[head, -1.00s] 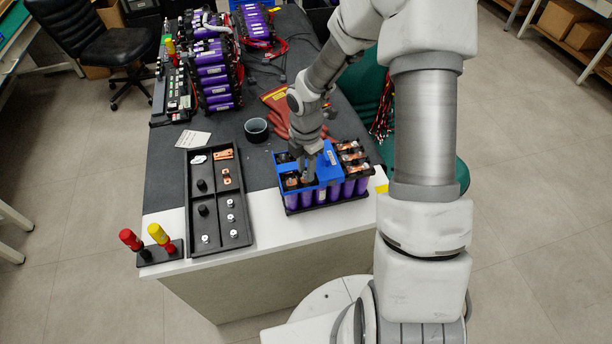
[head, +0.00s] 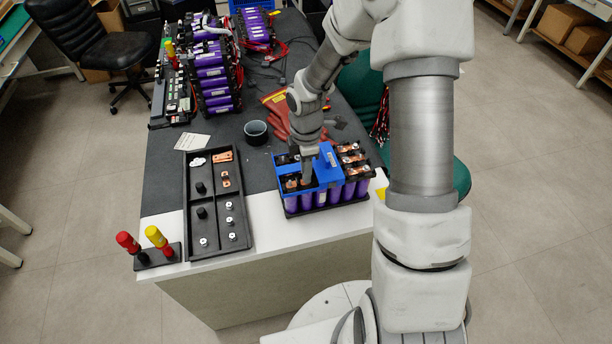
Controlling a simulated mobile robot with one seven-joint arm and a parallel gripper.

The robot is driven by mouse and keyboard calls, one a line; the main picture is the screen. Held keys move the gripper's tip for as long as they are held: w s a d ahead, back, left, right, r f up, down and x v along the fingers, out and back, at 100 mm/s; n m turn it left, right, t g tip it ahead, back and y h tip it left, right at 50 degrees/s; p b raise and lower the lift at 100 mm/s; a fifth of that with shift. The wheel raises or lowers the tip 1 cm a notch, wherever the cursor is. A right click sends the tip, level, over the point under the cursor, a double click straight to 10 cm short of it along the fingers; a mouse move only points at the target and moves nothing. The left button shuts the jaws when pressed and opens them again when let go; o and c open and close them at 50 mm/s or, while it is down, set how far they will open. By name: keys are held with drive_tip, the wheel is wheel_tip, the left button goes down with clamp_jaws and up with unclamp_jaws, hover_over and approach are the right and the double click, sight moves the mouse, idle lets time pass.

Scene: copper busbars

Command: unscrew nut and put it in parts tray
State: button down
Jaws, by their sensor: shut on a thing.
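My gripper (head: 307,180) points down into the left part of the battery pack (head: 325,198), among the blue covers. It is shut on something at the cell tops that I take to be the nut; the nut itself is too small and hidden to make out. The pack has purple cells in a black frame, with copper busbars (head: 352,160) showing on its right part. The black parts tray (head: 238,238) lies to the left of the pack. It holds several silvery nuts (head: 231,221), black caps and copper pieces (head: 224,158).
A stand with red and yellow-handled tools (head: 158,255) is at the table's front left corner. A dark cup (head: 256,132) and red gloves (head: 277,104) lie behind the pack. Larger purple battery modules (head: 212,78) stand at the back. White tabletop between tray and pack is clear.

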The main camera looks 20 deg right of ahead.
drive_tip(key=shift+r+n+p, duration=0.3)
drive_tip(key=shift+n+p, duration=0.65)
drive_tip(key=shift+n, duration=0.25)
drive_tip(key=shift+f+n, duration=0.25)
drive_tip(key=shift+n, duration=0.25)
drive_tip(key=shift+r+n+p, duration=0.1)
drive_tip(key=shift+n+p, duration=0.4)
drive_tip(key=shift+n, duration=0.1)
drive_tip(key=shift+n+p, duration=0.65)
drive_tip(key=shift+n, duration=0.45)
drive_tip(key=shift+r+p, duration=0.5)
drive_tip(key=shift+p, duration=0.05)
drive_tip(key=shift+r, duration=0.1)
